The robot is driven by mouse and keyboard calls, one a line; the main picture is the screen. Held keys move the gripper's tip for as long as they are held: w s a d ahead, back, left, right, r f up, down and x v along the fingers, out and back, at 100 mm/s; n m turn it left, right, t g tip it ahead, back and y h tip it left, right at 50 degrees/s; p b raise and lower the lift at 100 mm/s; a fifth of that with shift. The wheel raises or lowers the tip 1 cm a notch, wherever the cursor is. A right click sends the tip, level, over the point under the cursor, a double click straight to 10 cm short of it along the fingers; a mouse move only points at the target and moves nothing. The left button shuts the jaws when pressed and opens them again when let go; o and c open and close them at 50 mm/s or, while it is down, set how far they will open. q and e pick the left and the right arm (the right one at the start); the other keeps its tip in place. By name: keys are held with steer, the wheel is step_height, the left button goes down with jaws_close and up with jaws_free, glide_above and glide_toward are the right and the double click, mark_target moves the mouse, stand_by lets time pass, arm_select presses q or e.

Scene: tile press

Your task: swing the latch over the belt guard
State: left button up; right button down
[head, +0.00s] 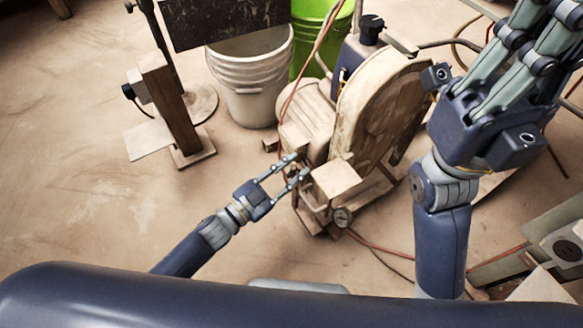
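The belt guard (378,105) is a worn, beige, rounded cover on the machine right of centre. My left gripper (296,167) is at the machine's lower left, its two thin fingers spread apart beside a small block (336,178). Nothing shows clearly between the fingers. I cannot make out the latch among the small parts there, and the fingers partly hide that area. My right gripper (545,30) is large and close to the camera at the upper right, with its fingertips cut off by the frame edge. It is apart from the guard in the picture.
A white bucket (252,85) and a green bucket (312,38) stand behind the machine. A wooden post stand (165,95) is at the left. A red hose and dark cables run around the machine. The left floor is clear.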

arm_select(q)
steer(key=v, duration=1.1)
steer(key=shift+s+a, duration=0.25)
steer(key=shift+a, duration=0.1)
